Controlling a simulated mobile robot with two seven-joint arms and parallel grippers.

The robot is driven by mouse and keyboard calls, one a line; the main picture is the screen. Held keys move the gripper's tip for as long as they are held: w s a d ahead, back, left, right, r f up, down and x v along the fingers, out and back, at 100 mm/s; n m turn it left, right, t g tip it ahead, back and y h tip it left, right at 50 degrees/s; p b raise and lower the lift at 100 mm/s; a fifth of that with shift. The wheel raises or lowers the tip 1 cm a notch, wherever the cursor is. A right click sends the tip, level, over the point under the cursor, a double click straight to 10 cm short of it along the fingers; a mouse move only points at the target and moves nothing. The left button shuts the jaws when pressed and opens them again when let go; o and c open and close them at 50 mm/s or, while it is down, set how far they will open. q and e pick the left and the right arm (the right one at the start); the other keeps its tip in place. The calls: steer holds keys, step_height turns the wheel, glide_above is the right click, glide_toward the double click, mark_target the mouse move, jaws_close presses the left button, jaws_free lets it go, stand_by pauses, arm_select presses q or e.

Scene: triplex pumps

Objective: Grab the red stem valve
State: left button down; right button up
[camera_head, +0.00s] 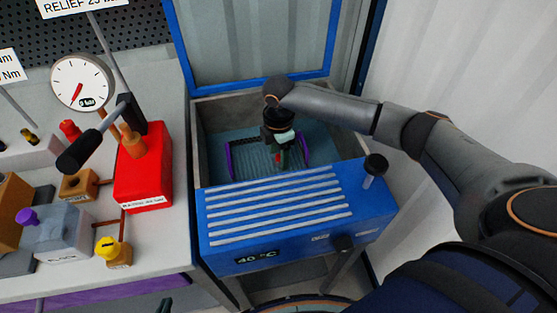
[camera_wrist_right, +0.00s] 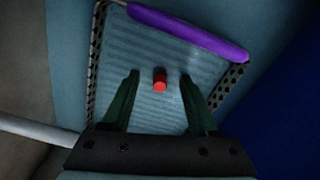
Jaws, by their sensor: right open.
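The red stem valve (camera_wrist_right: 160,80) is a small red cylinder in a wire basket (camera_wrist_right: 166,38) with a purple handle. It also shows as a small red spot in the head view (camera_head: 278,159). My right gripper (camera_wrist_right: 160,76) is open, with one dark green finger on each side of the valve and a gap on both sides. Whether the fingertips are level with the valve I cannot tell. In the head view the right arm reaches down into the tank. Of my left gripper (camera_head: 164,305), only dark tips show at the bottom edge.
The basket sits in a tank with a blue front (camera_head: 300,215) and a raised blue-framed lid (camera_head: 262,45). Tank walls surround the right gripper. A bench at left holds a red pump block (camera_head: 143,180), a gauge (camera_head: 82,82) and a lever (camera_head: 90,150).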

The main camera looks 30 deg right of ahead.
steer(key=shift+c, duration=0.2)
jaws_close()
stand_by(0.5)
